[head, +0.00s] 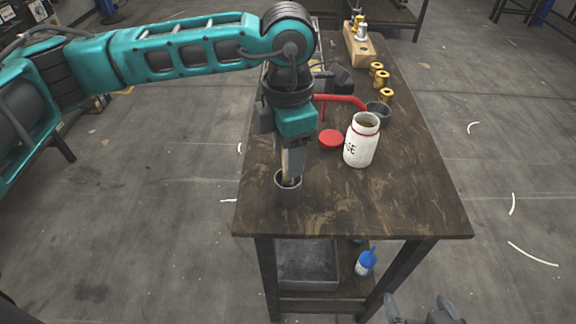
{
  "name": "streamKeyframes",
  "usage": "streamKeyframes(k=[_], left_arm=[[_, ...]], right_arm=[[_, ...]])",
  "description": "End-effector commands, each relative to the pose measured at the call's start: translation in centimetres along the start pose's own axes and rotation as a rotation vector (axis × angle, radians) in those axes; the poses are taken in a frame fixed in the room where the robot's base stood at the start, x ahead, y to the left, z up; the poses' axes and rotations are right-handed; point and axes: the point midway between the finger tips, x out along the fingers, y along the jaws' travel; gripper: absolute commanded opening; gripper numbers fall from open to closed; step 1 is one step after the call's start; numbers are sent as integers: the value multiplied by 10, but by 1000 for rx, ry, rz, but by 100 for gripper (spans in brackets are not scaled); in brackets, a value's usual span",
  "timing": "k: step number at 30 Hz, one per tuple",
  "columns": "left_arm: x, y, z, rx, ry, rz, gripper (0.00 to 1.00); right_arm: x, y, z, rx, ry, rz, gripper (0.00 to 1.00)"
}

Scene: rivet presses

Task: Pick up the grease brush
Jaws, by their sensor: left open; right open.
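A small dark grey cup (288,192) stands near the front left of the dark wooden table (400,205). A tan and grey upright piece, which looks like the grease brush (295,166), reaches from the cup up to my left gripper (291,158). My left gripper points straight down above the cup, open, with its fingers around or beside this piece; its own wrist hides the top. My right gripper (420,308) is open and empty at the bottom edge, low beside the table.
A red-handled press (343,101) stands behind the lid, partly hidden by my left arm. Nearby are a dark bowl (379,110), several brass bushings (381,79) and a wooden block (359,47). Below are a grey tray (306,262) and a blue-capped bottle (365,263). The front right tabletop is clear.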

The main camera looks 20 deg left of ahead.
Motion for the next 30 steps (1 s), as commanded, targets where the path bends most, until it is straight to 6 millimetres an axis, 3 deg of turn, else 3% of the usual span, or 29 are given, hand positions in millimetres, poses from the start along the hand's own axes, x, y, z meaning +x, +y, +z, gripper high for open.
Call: streamKeyframes(k=[6, 21, 30], left_arm=[[0, 0, 0, 0, 0, 0, 49], [0, 0, 0, 0, 0, 0, 2], [0, 0, 0, 0, -1, 0, 0]], right_arm=[[0, 0, 1, -1, -3, -1, 100], [0, 0, 2, -2, -4, -1, 100], [0, 0, 1, -2, -3, 0, 100]])
